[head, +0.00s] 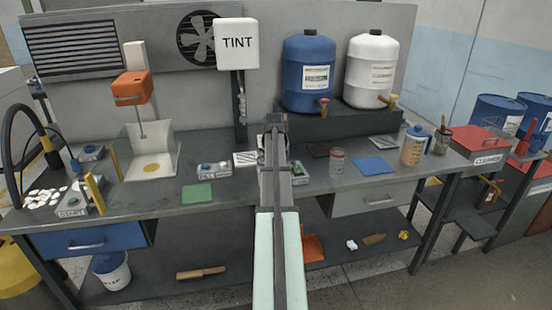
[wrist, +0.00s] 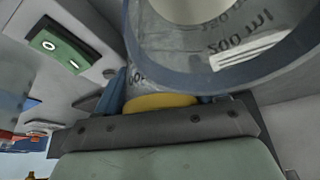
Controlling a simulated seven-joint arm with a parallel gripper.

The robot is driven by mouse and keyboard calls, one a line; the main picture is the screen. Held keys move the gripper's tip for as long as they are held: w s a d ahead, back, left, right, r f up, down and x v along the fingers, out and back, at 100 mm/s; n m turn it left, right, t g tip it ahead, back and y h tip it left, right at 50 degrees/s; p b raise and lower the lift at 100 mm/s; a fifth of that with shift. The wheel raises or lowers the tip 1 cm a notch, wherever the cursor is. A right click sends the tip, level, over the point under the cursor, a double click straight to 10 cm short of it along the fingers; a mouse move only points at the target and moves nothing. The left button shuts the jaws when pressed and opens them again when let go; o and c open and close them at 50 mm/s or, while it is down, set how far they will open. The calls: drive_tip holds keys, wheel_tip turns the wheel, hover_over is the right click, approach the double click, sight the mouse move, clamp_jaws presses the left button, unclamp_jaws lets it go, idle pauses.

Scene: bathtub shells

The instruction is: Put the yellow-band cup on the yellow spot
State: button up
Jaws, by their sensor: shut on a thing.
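A clear cup (wrist: 215,45) with "200 ml" marks fills the top of the wrist view, its round rim close to the camera. A yellow band (wrist: 160,102) shows low on it, between the blue fingertips. My gripper (wrist: 166,97) is shut on this cup. In the head view my arm hides the gripper and the cup, around the middle of the bench. The yellow spot (head: 151,167) lies on the pale plate under the orange dispenser (head: 132,88), left of my arm. It looks bare.
A green mat (head: 197,194) and a blue mat (head: 374,167) lie on the bench. Yellow posts (head: 94,193) stand left of the dispenser.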

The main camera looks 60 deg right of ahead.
drive_tip(key=o, duration=1.2)
drive_tip(key=v, duration=1.1)
drive_tip(key=shift+a+r, duration=0.1)
drive_tip(key=shift+r, duration=0.25)
drive_tip(key=shift+a+r, duration=0.1)
drive_tip(key=shift+r, duration=0.05)
drive_tip(key=shift+c, duration=1.4)
